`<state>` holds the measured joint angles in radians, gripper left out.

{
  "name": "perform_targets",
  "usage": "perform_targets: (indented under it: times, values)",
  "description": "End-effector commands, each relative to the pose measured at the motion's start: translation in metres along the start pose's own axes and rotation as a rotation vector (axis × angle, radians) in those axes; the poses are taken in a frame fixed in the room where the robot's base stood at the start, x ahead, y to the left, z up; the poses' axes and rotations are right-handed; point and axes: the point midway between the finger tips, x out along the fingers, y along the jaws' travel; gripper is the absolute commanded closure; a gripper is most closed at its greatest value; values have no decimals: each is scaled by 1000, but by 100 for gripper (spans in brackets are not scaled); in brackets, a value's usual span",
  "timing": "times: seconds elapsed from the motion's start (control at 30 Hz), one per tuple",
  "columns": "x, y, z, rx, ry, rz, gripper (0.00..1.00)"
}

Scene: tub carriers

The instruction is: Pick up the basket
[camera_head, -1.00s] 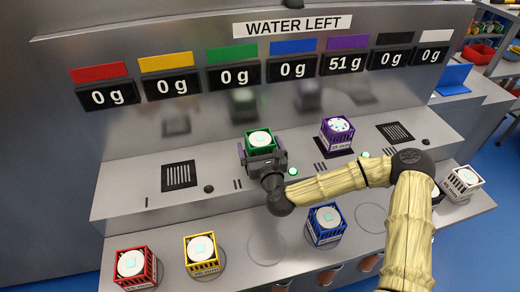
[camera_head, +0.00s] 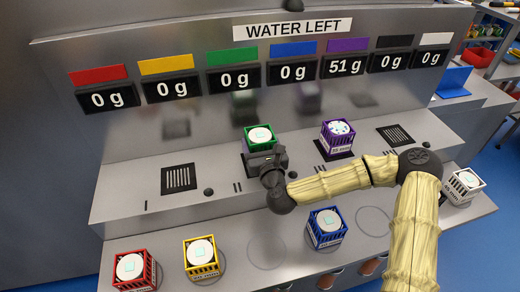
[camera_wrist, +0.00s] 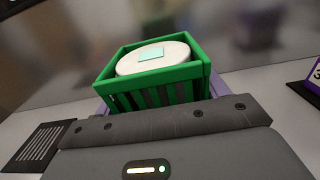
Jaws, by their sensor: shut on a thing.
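A green basket (camera_head: 259,134) with a white round lid bearing a pale square stands at the raised back ledge. In the wrist view the green basket (camera_wrist: 152,88) is upright just beyond the gripper body. My gripper (camera_head: 262,150) is shut on it from the front, with purplish finger parts showing at its sides. The basket's lower part is hidden by the gripper, so I cannot tell whether it touches the ledge. A purple basket (camera_head: 337,139) stands on a dark pad to its right.
Red (camera_head: 134,270), yellow (camera_head: 202,257) and blue (camera_head: 327,228) baskets stand on the lower front shelf. A white basket (camera_head: 463,187) stands at the right end. A dark grille (camera_head: 178,178) lies left of my gripper. The purple display (camera_head: 346,66) reads 51 g; the others read 0 g.

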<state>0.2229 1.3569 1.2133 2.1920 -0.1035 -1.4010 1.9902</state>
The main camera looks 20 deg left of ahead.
Motion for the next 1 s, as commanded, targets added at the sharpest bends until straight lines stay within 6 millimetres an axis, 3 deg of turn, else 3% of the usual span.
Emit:
perform_targets:
  times: [0.2,0.4,1.0]
  values:
    - [0,-1,44,0,-9,-2,70]
    - [0,0,70,0,-6,-1,70]
    - [0,0,75,0,-4,-1,70]
